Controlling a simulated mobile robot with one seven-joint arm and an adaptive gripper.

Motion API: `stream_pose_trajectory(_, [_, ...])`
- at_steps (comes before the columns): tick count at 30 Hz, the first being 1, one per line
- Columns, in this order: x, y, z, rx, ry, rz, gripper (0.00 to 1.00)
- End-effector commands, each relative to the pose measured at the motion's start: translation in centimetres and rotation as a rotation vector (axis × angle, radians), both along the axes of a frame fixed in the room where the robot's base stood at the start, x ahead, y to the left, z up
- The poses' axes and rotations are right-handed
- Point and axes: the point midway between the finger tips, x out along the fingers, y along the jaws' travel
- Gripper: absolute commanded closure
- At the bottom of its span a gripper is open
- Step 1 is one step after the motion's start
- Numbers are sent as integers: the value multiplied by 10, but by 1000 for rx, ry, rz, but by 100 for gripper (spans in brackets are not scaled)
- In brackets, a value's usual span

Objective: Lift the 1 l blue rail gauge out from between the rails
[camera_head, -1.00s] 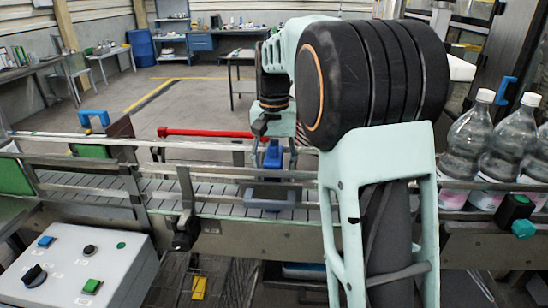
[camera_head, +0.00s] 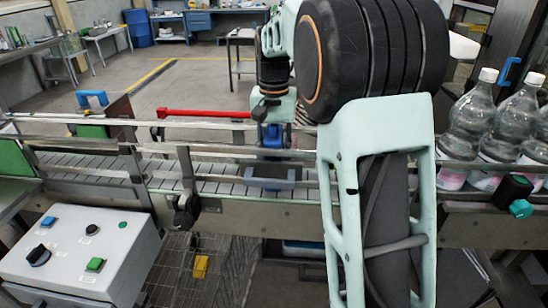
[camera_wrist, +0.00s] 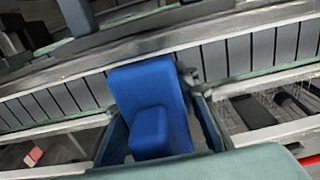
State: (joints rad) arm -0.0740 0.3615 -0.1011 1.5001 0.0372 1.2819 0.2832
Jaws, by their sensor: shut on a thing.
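The blue rail gauge (camera_head: 272,137) is at the conveyor, with its upright blue part by the far rail. A duller blue-grey lower piece (camera_head: 272,181) shows in front of it, low between the rails. The fingertips are small and mostly hidden there. I cannot tell whether the gauge is clear of the belt.
Metal guide rails (camera_head: 230,150) run along both sides of the belt (camera_head: 220,187). A red bar (camera_head: 205,113) lies behind the gauge. Bottles (camera_head: 467,125) stand on the line at the right. A control box (camera_head: 80,250) is at the front left.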

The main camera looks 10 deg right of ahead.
Motion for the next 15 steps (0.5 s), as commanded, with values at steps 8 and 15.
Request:
stream_pose_trajectory(8, [0,0,18,0,-1,0,100])
stream_pose_trajectory(15, [0,0,38,0,-1,0,100])
